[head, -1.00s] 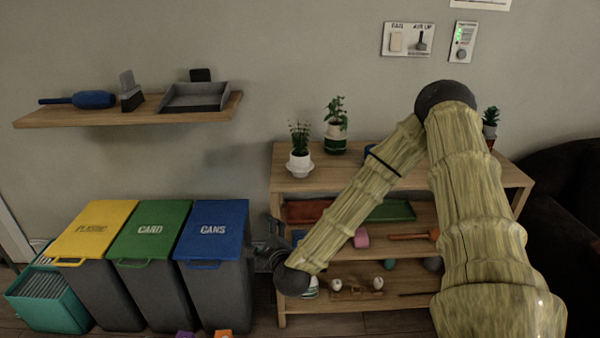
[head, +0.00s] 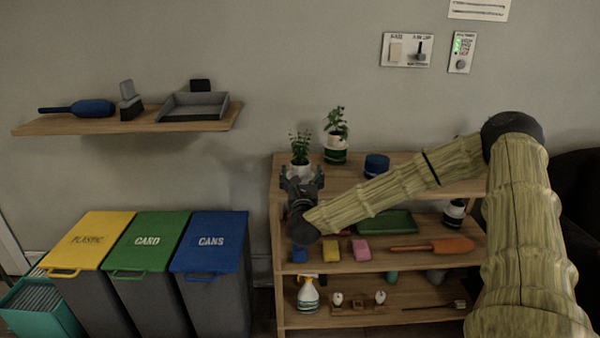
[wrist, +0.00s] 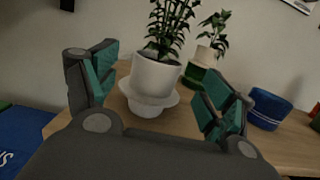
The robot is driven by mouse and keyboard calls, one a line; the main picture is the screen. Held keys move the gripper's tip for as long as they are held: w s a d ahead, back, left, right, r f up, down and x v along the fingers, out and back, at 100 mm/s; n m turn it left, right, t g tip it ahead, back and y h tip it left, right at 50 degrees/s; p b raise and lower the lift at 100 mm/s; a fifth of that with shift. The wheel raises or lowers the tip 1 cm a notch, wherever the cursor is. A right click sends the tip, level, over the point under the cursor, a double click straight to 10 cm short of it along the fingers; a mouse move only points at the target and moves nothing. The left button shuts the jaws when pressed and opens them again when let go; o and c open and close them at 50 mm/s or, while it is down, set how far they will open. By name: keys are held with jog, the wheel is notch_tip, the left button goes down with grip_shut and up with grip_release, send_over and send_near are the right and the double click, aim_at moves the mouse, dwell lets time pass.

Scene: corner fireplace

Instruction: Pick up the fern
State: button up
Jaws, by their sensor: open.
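The fern (head: 300,147), a leafy plant in a white pot, stands upright at the left end of the shelf unit's top. In the wrist view its white pot (wrist: 155,74) rests on a white saucer-like base (wrist: 148,101). My gripper (head: 303,184) is open in front of the pot and hides its lower part in the head view. In the wrist view the open fingers (wrist: 156,88) frame the pot left and right, with visible space on both sides. The pot appears just beyond the fingertips, and I see no contact.
A second plant in a green and white pot (head: 335,150) stands close behind, to the right. A blue round container (head: 377,165) is further right on the top. Lower shelves (head: 420,258) hold several small items. Lidded bins (head: 211,242) stand to the left.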

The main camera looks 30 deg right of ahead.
aim_at(300, 162)
jog(key=x, duration=0.5)
jog(key=shift+a+r, duration=0.2)
jog(key=shift+w+d, duration=0.35)
jog(key=shift+w, duration=0.1)
jog(key=shift+c, duration=0.2)
jog(key=c, duration=0.9)
